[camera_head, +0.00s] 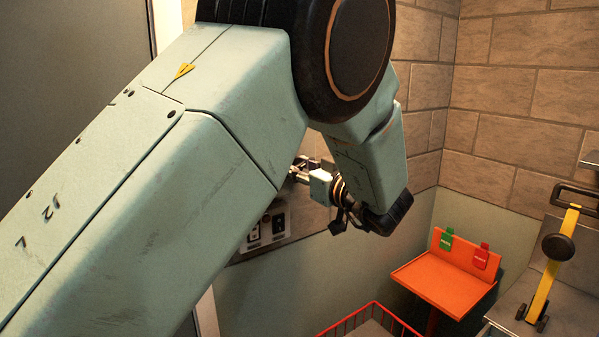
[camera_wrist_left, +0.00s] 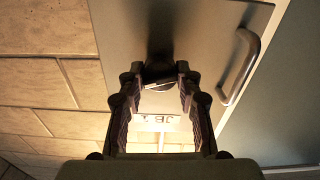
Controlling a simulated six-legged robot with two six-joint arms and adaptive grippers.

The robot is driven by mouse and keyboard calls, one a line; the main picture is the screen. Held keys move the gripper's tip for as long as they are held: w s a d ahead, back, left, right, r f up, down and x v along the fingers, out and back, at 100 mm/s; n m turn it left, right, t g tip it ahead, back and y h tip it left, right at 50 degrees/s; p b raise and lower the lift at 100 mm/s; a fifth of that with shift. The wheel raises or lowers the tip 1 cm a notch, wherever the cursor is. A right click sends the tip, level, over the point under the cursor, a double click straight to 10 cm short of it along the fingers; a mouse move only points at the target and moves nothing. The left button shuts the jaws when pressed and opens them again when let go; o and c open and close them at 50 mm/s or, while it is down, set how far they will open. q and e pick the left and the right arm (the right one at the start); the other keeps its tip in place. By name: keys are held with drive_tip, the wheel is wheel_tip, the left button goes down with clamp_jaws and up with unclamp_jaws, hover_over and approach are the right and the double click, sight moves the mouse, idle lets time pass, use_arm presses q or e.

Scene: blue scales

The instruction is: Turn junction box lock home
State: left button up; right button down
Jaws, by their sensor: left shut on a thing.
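The junction box door (camera_wrist_left: 120,30) fills the middle of the left wrist view as a plain metal panel. A small dark round lock (camera_wrist_left: 158,76) with a pale streak sits on it. My left gripper (camera_wrist_left: 159,82) has its two fingertips shut on this lock, one on each side. The fingertips partly cover the lock, so its exact turn angle is hard to tell. A label (camera_wrist_left: 158,122) with upside-down lettering shows between the fingers. In the head view my left gripper (camera_head: 306,170) is small and mostly behind my own arm, which hides the lock. My right gripper is not in view.
A curved metal handle (camera_wrist_left: 240,66) is right of the lock. In the head view, a socket panel (camera_head: 266,231) is on the wall. An orange shelf (camera_head: 446,283) with green and red tags, a red wire basket (camera_head: 372,320) and a yellow tool (camera_head: 553,265) stand lower right.

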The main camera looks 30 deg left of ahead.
use_arm(q)
drive_tip(key=shift+f+n+b, duration=0.15)
drive_tip(key=shift+n+b, duration=6)
drive_tip(key=shift+n, duration=0.95)
drive_tip(key=o, duration=1.1)
drive_tip(key=shift+o, duration=0.2)
